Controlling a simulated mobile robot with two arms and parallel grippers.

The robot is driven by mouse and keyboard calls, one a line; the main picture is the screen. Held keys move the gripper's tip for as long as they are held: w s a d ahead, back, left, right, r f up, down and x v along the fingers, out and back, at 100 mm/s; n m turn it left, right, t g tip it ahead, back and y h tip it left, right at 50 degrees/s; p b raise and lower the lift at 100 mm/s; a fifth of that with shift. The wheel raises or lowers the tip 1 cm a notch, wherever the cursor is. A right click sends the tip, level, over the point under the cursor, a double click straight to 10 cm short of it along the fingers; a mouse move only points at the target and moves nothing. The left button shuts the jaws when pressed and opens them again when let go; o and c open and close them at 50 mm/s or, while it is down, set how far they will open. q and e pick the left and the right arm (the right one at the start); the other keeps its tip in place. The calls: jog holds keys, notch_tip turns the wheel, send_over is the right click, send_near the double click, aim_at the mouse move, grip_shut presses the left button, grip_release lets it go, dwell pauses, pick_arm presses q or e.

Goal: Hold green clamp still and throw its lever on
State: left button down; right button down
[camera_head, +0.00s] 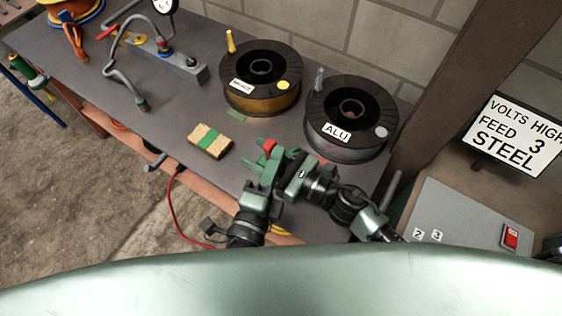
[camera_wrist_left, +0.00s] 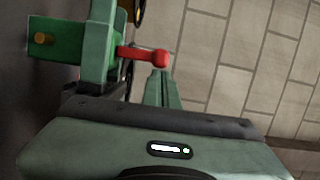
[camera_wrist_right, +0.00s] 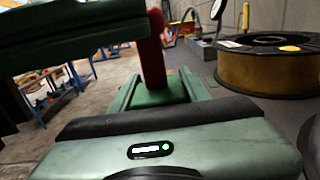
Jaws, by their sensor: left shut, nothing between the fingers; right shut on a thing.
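The green clamp (camera_head: 267,160) stands near the bench's front edge, with a red lever (camera_head: 269,146) at its top. In the left wrist view the clamp body (camera_wrist_left: 72,40) is at upper left, and its red lever (camera_wrist_left: 135,54) points right and ends in a round knob. My left gripper (camera_wrist_left: 160,88) is shut and empty, its fingertips close beside the knob; I cannot tell whether they touch. My right gripper (camera_wrist_right: 162,92) is shut on the clamp from the right, with the red lever (camera_wrist_right: 153,52) rising just beyond its fingers. Both grippers partly hide the clamp.
Two spools, one gold-brown (camera_head: 262,85) and one labelled ALU (camera_head: 350,125), stand behind the clamp. A sponge with a green band (camera_head: 209,141) lies to its left. A grey control box (camera_head: 455,215) with a red switch is at right. The bench is clear around the sponge.

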pick_arm(q)
jog(key=r+v, duration=0.1)
jog(key=v, duration=0.9)
jog(key=shift+a+n, duration=0.15)
jog(key=shift+n, duration=0.15)
jog(key=shift+w, duration=0.2)
pick_arm(e)
jog(key=c, duration=0.6)
grip_release()
jog(key=shift+c, duration=0.2)
